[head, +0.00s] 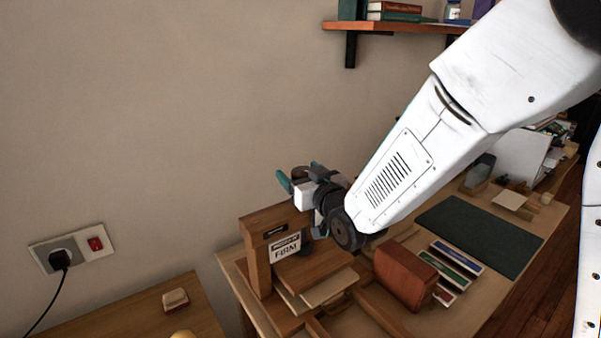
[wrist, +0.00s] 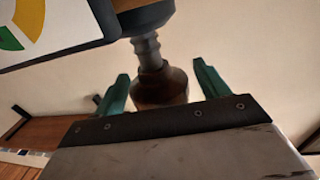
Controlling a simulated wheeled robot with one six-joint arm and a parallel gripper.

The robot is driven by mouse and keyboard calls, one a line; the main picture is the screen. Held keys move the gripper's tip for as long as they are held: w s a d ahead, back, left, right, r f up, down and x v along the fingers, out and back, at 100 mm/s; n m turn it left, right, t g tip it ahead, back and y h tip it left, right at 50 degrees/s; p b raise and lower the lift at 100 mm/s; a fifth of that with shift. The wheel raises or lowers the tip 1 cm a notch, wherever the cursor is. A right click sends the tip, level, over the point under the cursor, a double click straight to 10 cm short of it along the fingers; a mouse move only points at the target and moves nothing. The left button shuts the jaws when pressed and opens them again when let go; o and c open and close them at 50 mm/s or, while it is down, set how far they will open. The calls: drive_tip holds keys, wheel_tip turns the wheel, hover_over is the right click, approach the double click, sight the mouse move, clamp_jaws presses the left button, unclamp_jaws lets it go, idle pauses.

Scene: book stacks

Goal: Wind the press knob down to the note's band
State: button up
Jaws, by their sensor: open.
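The wooden press (head: 262,222) stands on the bench, with a white note (head: 285,249) on its front that reads FIRM under a smaller dark line. In the wrist view, the brown knob (wrist: 160,88) sits at the end of a grey threaded screw (wrist: 148,52). My gripper (wrist: 163,80) is open, with one green finger on each side of the knob. I cannot tell whether either finger touches it. In the head view my gripper (head: 300,176) is above the press and hides the knob.
A brown leather-like block (head: 405,275) and several slim coloured books (head: 456,258) lie right of the press. A dark green mat (head: 480,235) covers the bench farther right. A wall shelf (head: 390,27) is above. A socket with a plug (head: 62,257) is at left.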

drive_tip(key=shift+w+a, duration=0.2)
drive_tip(key=shift+w, duration=0.2)
drive_tip(key=c, duration=1)
drive_tip(key=shift+w+d+m+t+h, duration=0.1)
drive_tip(key=shift+d+m+t+h, duration=0.1)
drive_tip(key=shift+m+t+h, duration=0.95)
drive_tip(key=shift+g+h, duration=0.35)
drive_tip(key=shift+h, duration=0.2)
drive_tip(key=o, duration=1)
